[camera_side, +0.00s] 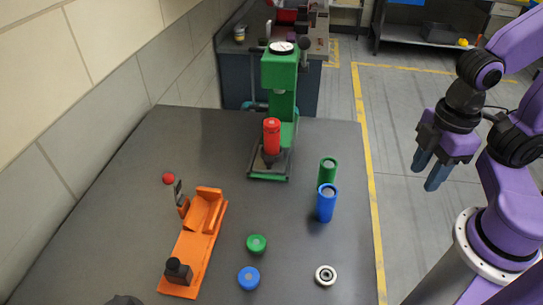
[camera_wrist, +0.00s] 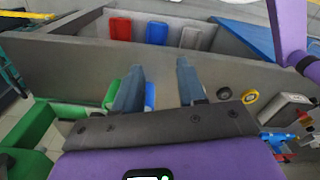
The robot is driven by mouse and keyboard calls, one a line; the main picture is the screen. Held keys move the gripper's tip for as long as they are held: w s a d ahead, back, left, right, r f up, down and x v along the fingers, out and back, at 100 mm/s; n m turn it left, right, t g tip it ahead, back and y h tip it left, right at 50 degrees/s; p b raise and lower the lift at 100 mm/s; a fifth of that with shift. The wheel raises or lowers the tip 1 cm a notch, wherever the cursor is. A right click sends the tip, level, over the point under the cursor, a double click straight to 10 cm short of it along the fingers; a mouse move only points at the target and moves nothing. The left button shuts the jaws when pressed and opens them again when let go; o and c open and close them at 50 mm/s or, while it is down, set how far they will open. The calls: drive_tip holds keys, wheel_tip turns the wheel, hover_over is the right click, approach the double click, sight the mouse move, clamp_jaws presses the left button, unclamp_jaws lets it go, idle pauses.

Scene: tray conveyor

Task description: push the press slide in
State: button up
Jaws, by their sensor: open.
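A green press (camera_side: 280,75) with a dial on top stands at the back of the grey table. At its foot, a dark, green-edged slide (camera_side: 256,177) sticks out toward the front of the table. A red cylinder (camera_side: 271,135) stands upright in a dark holder on the slide, in front of the press column. My gripper (camera_side: 425,178) is open and empty, off to the right of the table and well apart from the press. In the wrist view, my open fingers (camera_wrist: 160,68) have nothing between them, and I cannot make out the press there.
An orange fixture (camera_side: 195,250) with a red-knobbed lever is at the left. A green cylinder (camera_side: 327,170) and a blue cylinder (camera_side: 326,203) stand right of the slide. Green (camera_side: 256,243) and blue (camera_side: 248,278) caps and a metal ring (camera_side: 325,275) lie in front.

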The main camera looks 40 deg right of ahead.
drive_tip(key=shift+w+a+n, duration=0.35)
drive_tip(key=shift+w+n, duration=0.05)
drive_tip(key=shift+w, duration=0.2)
drive_tip(key=shift+w+a+n, duration=0.35)
drive_tip(key=shift+w+n, duration=0.05)
drive_tip(key=shift+w, duration=0.15)
clamp_jaws()
drive_tip(key=w+a+f+n+t+h, duration=0.1)
drive_tip(key=w+a+n+t+h, duration=0.15)
drive_tip(key=w+a+n, duration=1.45)
drive_tip(key=shift+n+t+y, duration=0.35)
drive_tip(key=shift+n+y, duration=0.1)
drive_tip(key=shift+n, duration=0.15)
drive_tip(key=x, duration=0.3)
drive_tip(key=w+d+x, duration=0.1)
drive_tip(key=x, duration=0.3)
drive_tip(key=d+x, duration=0.1)
drive_tip(key=x, duration=0.3)
drive_tip(key=shift+w+r, duration=0.3)
drive_tip(key=shift+w, duration=0.05)
drive_tip(key=shift+w+d, duration=0.15)
drive_tip(key=shift+w, duration=0.45)
drive_tip(key=shift+w+d, duration=0.15)
drive_tip(key=shift+w, duration=0.5)
drive_tip(key=shift+w+d+f, duration=0.1)
drive_tip(key=shift+w+d, duration=0.1)
drive_tip(key=shift+w, duration=0.45)
